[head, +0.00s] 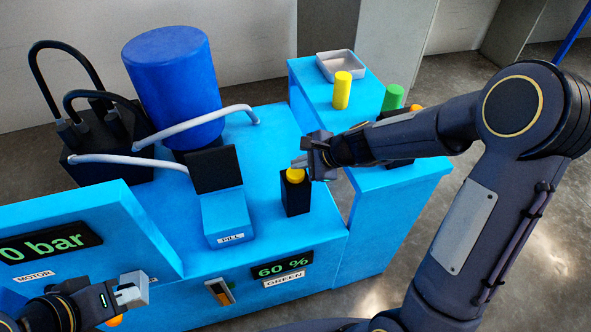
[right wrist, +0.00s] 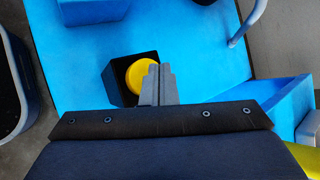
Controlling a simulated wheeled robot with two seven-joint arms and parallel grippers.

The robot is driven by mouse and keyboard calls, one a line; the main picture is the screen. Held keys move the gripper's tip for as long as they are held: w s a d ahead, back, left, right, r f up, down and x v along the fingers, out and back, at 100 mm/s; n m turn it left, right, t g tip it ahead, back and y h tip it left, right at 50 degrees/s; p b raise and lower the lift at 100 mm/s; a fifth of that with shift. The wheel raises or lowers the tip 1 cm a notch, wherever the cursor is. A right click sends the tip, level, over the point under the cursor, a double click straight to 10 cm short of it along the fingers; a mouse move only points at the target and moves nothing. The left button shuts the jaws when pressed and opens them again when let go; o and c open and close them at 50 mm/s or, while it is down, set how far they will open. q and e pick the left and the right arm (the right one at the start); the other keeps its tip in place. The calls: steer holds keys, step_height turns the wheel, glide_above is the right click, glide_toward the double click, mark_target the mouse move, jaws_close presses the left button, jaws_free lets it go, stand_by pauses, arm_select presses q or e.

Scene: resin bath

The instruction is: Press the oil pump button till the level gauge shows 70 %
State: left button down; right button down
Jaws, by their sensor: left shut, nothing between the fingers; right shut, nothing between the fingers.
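A yellow round button (head: 295,175) sits on top of a black box (head: 296,198) on the blue bench; it also shows in the right wrist view (right wrist: 134,77). My right gripper (head: 297,163) is shut and empty, its fingertips at the button's edge. In the right wrist view the shut fingertips (right wrist: 158,70) overlap the button's right side; I cannot tell whether they touch it. A gauge display (head: 282,267) on the bench front reads 60 %, with a label "GREEN" below. My left gripper (head: 134,291) is shut and empty at the lower left, away from the button.
A blue drum (head: 172,85) with pale hoses stands behind a small blue block (head: 228,218) with a dark top. A "0 bar" display (head: 48,243) is at left. Yellow (head: 342,91) and green (head: 392,98) cylinders and a grey tray (head: 341,65) stand at the back right.

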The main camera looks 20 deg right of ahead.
mark_target(300, 174)
steer(key=shift+r, duration=0.1)
step_height(300, 174, up, 5)
steer(key=p, duration=0.4)
steer(key=shift+p, duration=0.4)
stand_by(2.1)
step_height(300, 174, up, 4)
steer(key=p, duration=0.7)
steer(key=shift+p, duration=0.4)
steer(key=shift+f, duration=0.2)
